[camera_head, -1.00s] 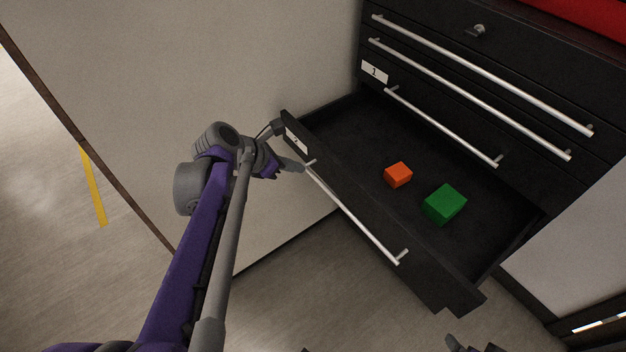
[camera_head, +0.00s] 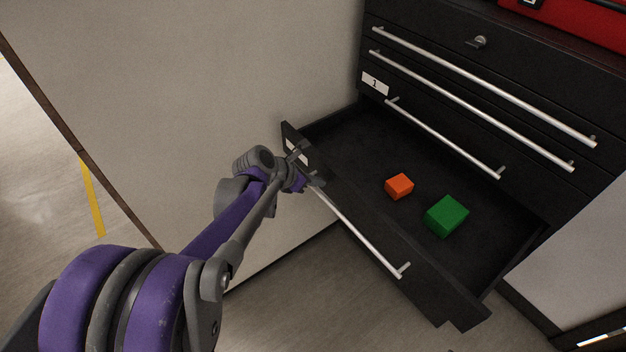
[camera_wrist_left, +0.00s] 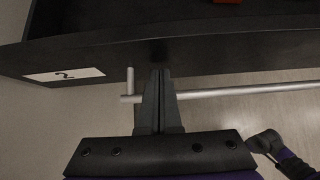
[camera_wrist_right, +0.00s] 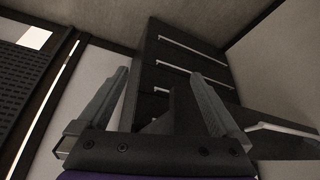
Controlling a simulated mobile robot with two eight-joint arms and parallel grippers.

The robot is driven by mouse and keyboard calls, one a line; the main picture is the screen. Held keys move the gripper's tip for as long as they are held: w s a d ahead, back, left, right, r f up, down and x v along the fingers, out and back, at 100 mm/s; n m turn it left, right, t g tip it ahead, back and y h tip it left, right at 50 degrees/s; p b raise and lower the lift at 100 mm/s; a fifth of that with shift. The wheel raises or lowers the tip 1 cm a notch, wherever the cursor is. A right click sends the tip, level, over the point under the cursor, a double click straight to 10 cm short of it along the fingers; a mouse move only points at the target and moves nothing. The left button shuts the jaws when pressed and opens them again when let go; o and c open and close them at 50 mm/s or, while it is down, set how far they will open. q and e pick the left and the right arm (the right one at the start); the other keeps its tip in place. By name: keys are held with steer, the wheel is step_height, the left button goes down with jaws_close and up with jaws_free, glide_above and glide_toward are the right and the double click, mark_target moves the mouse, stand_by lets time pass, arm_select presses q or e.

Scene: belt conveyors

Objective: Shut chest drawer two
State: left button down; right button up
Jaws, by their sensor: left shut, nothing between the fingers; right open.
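Drawer two is a black drawer (camera_head: 380,228) pulled well out of the chest, with a long silver handle (camera_head: 365,238). An orange cube (camera_head: 399,186) and a green cube (camera_head: 446,215) lie inside. My left gripper (camera_head: 318,182) is shut and empty at the left end of the drawer front. In the left wrist view its fingertips (camera_wrist_left: 160,72) reach over the handle near its left post, at the front face; contact is unclear. My right gripper (camera_wrist_right: 160,78) is open and empty, facing the chest from a distance.
The black chest (camera_head: 425,40) has further closed drawers above, one labelled 1 (camera_head: 375,83). A red box (camera_head: 590,22) sits on top. A pale wall or panel (camera_head: 190,80) stands left of the chest. Floor is clear in front of the drawer.

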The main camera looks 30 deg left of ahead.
arm_select(q)
steer(key=w+d, duration=0.1)
steer(key=w, duration=0.3)
steer(key=w+d+b, duration=0.1)
steer(key=w+d, duration=0.1)
steer(key=w, duration=0.3)
steer(key=w+d, duration=0.2)
steer(key=w, duration=0.3)
steer(key=shift+w+d, duration=0.15)
steer(key=w+d, duration=0.1)
steer(key=w, duration=0.3)
steer(key=w+d, duration=0.2)
steer(key=w, duration=0.2)
steer(key=w+d, duration=0.1)
steer(key=w, duration=0.3)
steer(key=shift+w+d, duration=0.1)
steer(key=shift+d, duration=0.05)
steer(key=shift+w+d, duration=0.3)
steer(key=shift+w, duration=0.45)
steer(key=shift+r, duration=0.1)
arm_select(e)
steer(key=shift+w+d+f, duration=0.3)
steer(key=shift+w+f, duration=0.4)
arm_select(q)
steer(key=shift+r, duration=0.1)
